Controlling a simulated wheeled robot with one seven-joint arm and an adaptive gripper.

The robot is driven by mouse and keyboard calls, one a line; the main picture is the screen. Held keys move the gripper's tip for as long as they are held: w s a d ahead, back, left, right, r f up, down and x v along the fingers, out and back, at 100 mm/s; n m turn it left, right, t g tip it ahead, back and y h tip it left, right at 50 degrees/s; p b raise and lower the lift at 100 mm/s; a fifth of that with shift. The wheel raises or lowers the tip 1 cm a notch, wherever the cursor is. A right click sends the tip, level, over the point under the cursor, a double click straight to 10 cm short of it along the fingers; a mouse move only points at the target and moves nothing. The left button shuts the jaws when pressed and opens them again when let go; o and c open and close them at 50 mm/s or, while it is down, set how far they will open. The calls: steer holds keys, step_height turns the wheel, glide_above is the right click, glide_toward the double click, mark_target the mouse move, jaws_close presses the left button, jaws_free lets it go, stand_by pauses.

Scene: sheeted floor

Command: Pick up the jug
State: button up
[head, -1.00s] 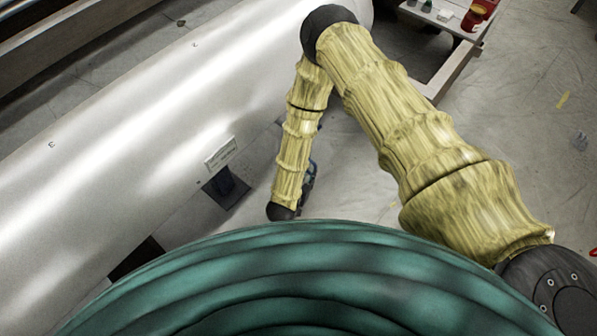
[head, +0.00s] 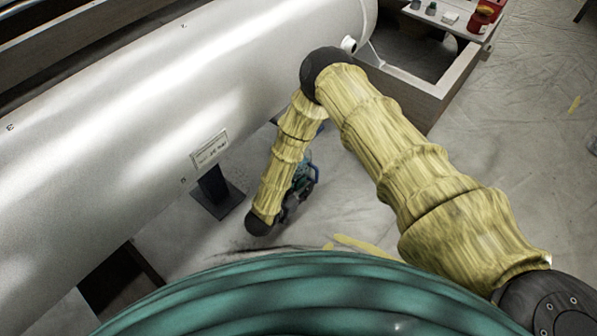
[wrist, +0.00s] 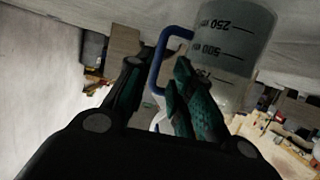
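The jug (wrist: 226,48) is a clear measuring jug with dark volume marks, appearing upside down in the wrist view. Its blue handle (wrist: 157,66) lies between the fingers of my gripper (wrist: 158,75). The fingers are apart, and a gap shows between the left finger and the handle, so the grip looks open around it. The jug's lower part in the picture is partly hidden by the right finger. In the head view my gripper (head: 298,187) is low over the floor, with a bit of blue beside it; the jug's body is mostly hidden by my arm.
A large silver tank (head: 130,110) fills the left, with a dark support foot (head: 217,195) near my gripper. A bench (head: 445,25) with small bottles and a red container (head: 478,18) stands at upper right. Sheeted floor (head: 520,130) is clear on the right.

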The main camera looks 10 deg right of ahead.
mark_target(316, 178)
steer(key=b+x, duration=0.4)
steer(key=x, duration=0.3)
steer(key=shift+d+f, duration=0.2)
steer(key=shift+r, duration=0.1)
jaws_close()
